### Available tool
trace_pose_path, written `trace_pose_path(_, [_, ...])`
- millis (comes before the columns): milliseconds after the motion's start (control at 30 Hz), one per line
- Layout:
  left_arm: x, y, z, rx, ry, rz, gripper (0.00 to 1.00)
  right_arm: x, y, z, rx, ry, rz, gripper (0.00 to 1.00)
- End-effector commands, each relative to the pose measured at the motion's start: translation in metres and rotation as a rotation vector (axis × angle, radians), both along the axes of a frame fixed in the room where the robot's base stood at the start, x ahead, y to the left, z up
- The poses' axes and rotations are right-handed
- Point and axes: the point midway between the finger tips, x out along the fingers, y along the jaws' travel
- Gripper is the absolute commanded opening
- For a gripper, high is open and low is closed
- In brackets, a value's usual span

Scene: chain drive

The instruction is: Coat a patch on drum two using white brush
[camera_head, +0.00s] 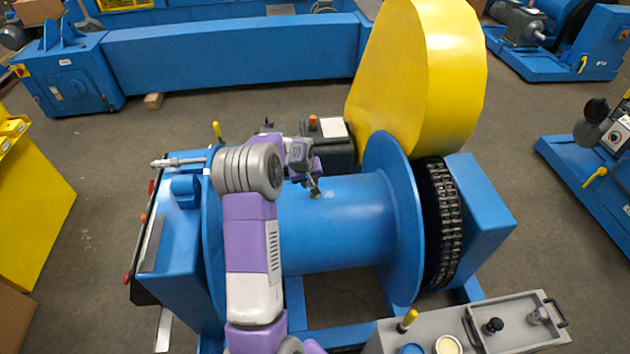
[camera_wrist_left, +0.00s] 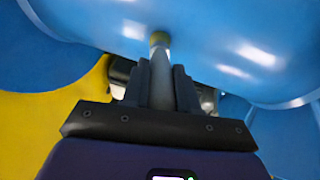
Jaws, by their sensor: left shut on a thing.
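A blue drum (camera_head: 345,215) lies level between two round flanges in the middle of the head view. It also fills the top of the left wrist view (camera_wrist_left: 230,55). My left gripper (camera_head: 312,184) is over the upper side of the drum, shut on a brush. I cannot tell whether the tip touches. No separate coated patch can be made out. My right gripper is not in view.
A tall yellow guard (camera_head: 410,80) and a black chain (camera_head: 442,225) stand right of the drum.

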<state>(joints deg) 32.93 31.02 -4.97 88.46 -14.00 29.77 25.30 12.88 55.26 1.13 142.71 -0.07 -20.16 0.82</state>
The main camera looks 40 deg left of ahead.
Motion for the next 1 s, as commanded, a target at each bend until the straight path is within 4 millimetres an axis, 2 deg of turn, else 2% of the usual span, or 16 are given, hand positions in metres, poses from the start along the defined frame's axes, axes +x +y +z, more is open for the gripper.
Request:
trace_pose_path(400, [-0.023, 0.018, -0.001, 0.0, -0.001, 0.003, 0.0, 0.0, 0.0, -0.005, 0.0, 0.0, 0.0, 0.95])
trace_pose_path(667, [-0.03, 0.024, -0.001, 0.0, -0.002, 0.001, 0.0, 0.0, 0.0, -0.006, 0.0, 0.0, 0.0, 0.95])
trace_pose_path(1000, [-0.052, 0.041, -0.002, -0.001, 0.0, 0.002, 0.0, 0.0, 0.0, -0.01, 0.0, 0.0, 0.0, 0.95])
